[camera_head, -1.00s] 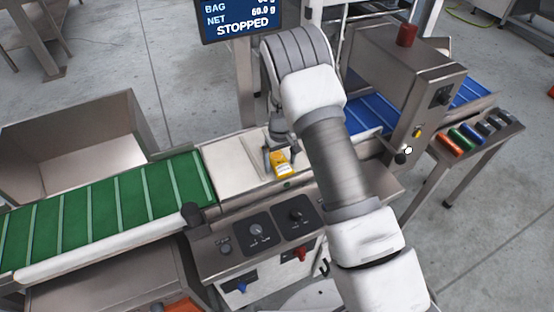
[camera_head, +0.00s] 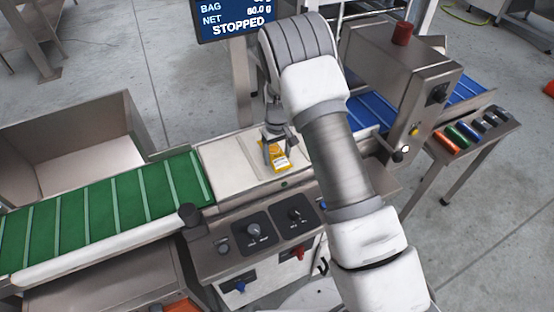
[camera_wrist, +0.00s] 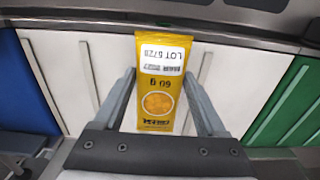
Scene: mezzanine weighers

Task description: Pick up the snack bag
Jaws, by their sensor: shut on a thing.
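The snack bag (camera_head: 274,158) is yellow with a white label and is at the white weighing section (camera_head: 228,178) between the green and blue belts. In the wrist view the bag (camera_wrist: 160,92) shows a "LOT" label, "60 g" and a round orange picture. My gripper (camera_head: 275,146) is shut on the bag, with one finger along each side of it; the fingers (camera_wrist: 160,100) also show in the wrist view. I cannot tell for sure whether the bag's lower end touches the white surface. Part of the bag is hidden behind the fingers.
A green belt (camera_head: 105,208) lies to the left and a blue belt (camera_head: 370,110) to the right. A metal housing (camera_head: 400,70) with a red top stands at the right. A control panel (camera_head: 262,232) with knobs is in front. A screen (camera_head: 238,18) reads "STOPPED".

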